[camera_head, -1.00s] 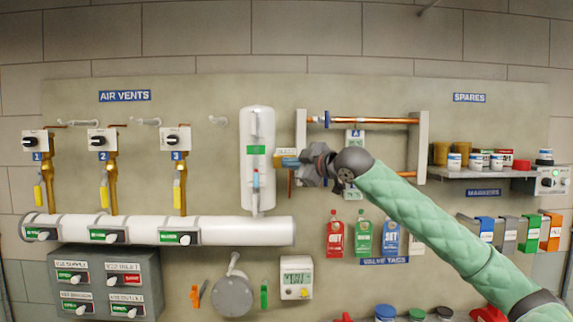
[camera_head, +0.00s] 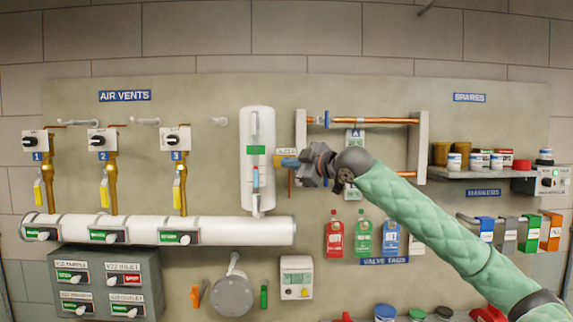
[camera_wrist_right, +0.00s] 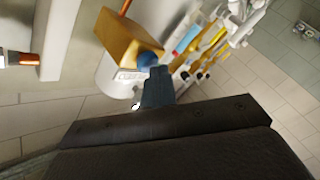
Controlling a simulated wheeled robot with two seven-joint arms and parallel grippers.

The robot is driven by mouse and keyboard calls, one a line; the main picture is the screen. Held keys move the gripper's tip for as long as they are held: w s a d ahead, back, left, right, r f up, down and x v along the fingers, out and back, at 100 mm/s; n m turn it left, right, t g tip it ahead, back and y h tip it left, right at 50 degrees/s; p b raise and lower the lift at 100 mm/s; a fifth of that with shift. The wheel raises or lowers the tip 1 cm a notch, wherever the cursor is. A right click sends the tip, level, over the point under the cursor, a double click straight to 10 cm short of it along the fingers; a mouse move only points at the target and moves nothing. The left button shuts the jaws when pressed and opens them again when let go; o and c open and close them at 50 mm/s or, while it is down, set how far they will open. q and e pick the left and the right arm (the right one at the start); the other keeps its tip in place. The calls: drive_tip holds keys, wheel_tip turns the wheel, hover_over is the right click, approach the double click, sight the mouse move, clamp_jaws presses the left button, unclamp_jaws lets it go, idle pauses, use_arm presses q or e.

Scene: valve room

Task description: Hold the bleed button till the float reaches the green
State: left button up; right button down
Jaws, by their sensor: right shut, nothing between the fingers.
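The white sight gauge (camera_head: 257,120) stands upright on the wall panel, with a green band (camera_head: 256,150) across it. A light blue section (camera_head: 256,178) shows in its slot below the green band; the float itself is too small to make out. The bleed button is a blue knob (camera_wrist_right: 150,60) on a yellow box (camera_wrist_right: 128,38) beside the gauge. My right gripper (camera_head: 292,162) is shut and empty, its blue-grey fingertips (camera_wrist_right: 157,85) at the button and seemingly touching it. How far the button is pressed cannot be told. My left gripper is out of view.
Copper pipes (camera_head: 375,120) in a bracket frame lie just right of my gripper. A white pipe (camera_head: 270,231) runs below the gauge, and a spares shelf (camera_head: 485,173) stands at the right.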

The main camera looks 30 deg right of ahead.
drive_tip(key=shift+s, duration=0.1)
idle(0.7)
drive_tip(key=shift+s+a, duration=0.45)
drive_tip(key=shift+s, duration=0.2)
drive_tip(key=shift+f+b, duration=0.1)
drive_tip(key=shift+b, duration=0.2)
drive_tip(key=s+a, duration=0.1)
drive_tip(key=s, duration=0.2)
drive_tip(key=s+a+b, duration=0.1)
drive_tip(key=shift+s+a, duration=0.15)
drive_tip(key=shift+a, duration=0.15)
idle(3.0)
